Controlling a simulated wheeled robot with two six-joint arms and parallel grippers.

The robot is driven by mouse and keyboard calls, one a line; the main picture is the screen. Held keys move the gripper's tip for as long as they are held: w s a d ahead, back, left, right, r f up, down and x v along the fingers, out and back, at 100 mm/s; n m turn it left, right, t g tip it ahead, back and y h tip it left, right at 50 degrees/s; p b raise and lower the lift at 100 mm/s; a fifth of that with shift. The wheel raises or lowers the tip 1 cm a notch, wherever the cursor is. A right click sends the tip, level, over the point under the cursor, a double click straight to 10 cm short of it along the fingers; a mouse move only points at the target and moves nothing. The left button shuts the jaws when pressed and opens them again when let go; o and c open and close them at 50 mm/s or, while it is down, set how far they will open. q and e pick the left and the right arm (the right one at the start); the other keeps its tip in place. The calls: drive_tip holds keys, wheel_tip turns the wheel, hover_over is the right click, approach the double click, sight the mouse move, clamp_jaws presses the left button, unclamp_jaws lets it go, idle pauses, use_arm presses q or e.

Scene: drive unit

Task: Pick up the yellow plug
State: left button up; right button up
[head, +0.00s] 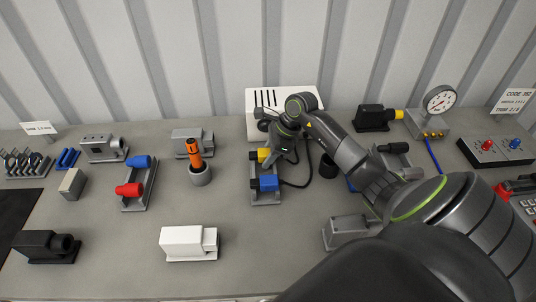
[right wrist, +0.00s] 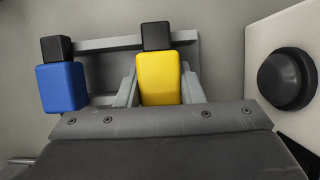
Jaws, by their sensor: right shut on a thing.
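The yellow plug (right wrist: 160,78) has a black end and sits at a grey holder (right wrist: 110,44) on the table. It also shows in the head view (head: 262,154), partly hidden by my right gripper (head: 281,156). In the right wrist view, the right gripper's fingers (right wrist: 160,92) lie on both sides of the yellow plug and are shut on it. I cannot tell whether the plug is clear of the holder. A blue plug (head: 268,183) with a black end is beside it, also in the right wrist view (right wrist: 62,87). My left gripper is not in view.
A white slotted box (head: 262,98) stands behind the plugs. An orange-handled tool (head: 194,155) stands in a grey cup to the left. A black cable (head: 302,184) runs right of the holder. A white block (head: 188,243) lies in front; table around it is clear.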

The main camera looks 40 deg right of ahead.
sight(268, 151)
drive_tip(key=shift+r, duration=0.1)
drive_tip(key=shift+r+p, duration=1.5)
drive_tip(key=shift+r, duration=1.95)
